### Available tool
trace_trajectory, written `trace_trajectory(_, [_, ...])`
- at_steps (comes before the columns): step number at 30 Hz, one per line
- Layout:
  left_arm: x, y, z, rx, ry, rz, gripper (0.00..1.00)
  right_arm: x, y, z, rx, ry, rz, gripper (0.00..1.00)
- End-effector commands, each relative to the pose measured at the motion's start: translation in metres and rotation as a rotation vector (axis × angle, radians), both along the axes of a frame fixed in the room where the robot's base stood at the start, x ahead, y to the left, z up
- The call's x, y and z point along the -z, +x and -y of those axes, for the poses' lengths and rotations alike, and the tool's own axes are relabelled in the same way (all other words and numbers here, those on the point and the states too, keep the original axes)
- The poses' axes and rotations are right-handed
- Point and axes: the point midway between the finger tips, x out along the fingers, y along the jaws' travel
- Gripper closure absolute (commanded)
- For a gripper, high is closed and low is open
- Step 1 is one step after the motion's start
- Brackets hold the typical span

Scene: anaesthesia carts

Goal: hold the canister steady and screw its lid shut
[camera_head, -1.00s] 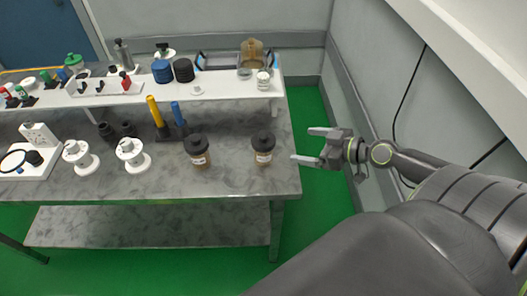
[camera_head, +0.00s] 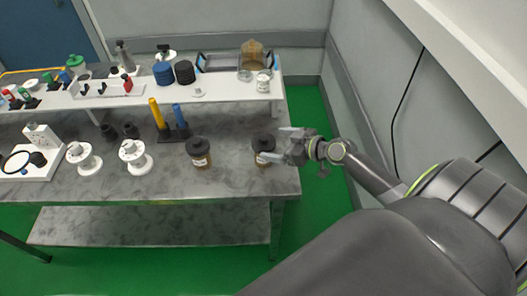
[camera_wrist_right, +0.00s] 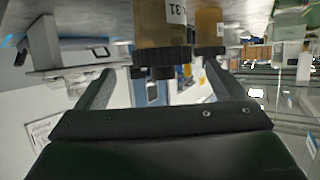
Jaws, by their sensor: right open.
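A brown canister (camera_head: 263,158) with a black lid (camera_head: 264,141) and a white label stands upright near the right end of the grey table. In the right wrist view the canister (camera_wrist_right: 160,30) shows upside down, its black lid (camera_wrist_right: 160,60) between the two fingers. My right gripper (camera_head: 271,144) is open, level with the upper part of this canister, with its fingers reaching in from the right. I cannot tell whether they touch it. A similar brown canister (camera_head: 201,161) with a black lid stands to its left. My left gripper is not in view.
A white raised shelf (camera_head: 225,88) behind holds a blue jar (camera_head: 163,73), a black jar (camera_head: 184,72) and a tray. White spools (camera_head: 134,158) and a stand with yellow and blue cylinders (camera_head: 158,115) are farther left. The table front between the canisters is clear.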

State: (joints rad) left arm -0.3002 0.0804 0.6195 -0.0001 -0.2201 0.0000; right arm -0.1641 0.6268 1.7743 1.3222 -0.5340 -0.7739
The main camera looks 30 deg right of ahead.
Motion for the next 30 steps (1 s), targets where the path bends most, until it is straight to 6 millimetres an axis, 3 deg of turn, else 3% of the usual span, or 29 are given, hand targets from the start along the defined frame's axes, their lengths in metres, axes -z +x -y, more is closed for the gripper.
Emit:
trace_trajectory(7, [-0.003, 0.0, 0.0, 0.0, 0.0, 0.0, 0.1, 0.0, 0.005, -0.003, 0.001, 0.004, 0.002, 0.09])
trace_trajectory(18, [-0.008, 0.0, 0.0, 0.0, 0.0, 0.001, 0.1, 0.017, 0.041, -0.023, 0.001, 0.002, 0.0, 0.09])
trace_trajectory(30, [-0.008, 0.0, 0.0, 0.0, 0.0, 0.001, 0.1, 0.017, 0.043, -0.023, 0.0, 0.0, 0.001, 0.12])
